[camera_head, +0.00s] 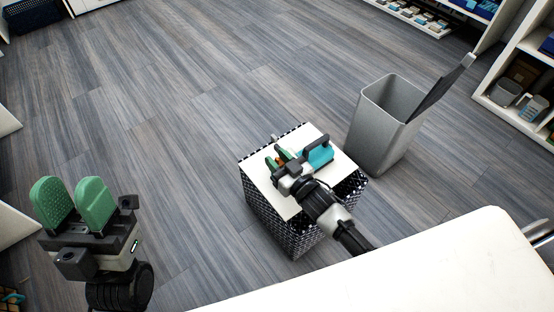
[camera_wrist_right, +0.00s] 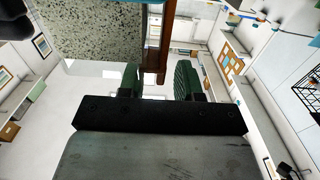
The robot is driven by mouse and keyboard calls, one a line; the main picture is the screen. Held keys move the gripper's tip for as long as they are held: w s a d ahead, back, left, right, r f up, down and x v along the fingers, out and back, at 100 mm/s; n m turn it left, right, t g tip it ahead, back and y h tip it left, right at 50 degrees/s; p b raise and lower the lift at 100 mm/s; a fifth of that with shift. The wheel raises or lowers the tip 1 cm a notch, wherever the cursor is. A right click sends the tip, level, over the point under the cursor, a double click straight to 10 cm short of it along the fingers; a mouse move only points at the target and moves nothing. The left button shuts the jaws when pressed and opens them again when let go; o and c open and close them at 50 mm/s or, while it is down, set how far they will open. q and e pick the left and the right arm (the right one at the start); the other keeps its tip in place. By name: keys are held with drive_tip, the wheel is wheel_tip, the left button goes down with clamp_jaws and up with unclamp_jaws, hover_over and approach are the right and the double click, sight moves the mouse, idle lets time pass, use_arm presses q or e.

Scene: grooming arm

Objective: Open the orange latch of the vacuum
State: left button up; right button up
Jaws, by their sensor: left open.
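The vacuum (camera_head: 320,154) is a small teal unit with a dark handle, on the white top of a checkered box (camera_head: 259,168). An orange part, seemingly its latch (camera_head: 283,154), shows at its left end beside my right gripper (camera_head: 274,160). In the right wrist view, the two green fingers of my right gripper (camera_wrist_right: 158,75) stand apart, with an orange-brown bar (camera_wrist_right: 154,60) in the gap; contact is unclear. My right gripper and wrist hide part of the vacuum's near side. My left gripper (camera_head: 73,195) is open and empty at the lower left, far from the vacuum.
A grey bin (camera_head: 376,134) with a raised dark lid stands right of the box. A white table (camera_head: 430,270) fills the lower right. Shelves (camera_head: 520,75) stand at the far right. The wooden floor left of the box is clear.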

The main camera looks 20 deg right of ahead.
drive_tip(key=shift+w+a, duration=0.1)
drive_tip(key=shift+w, duration=0.05)
clamp_jaws()
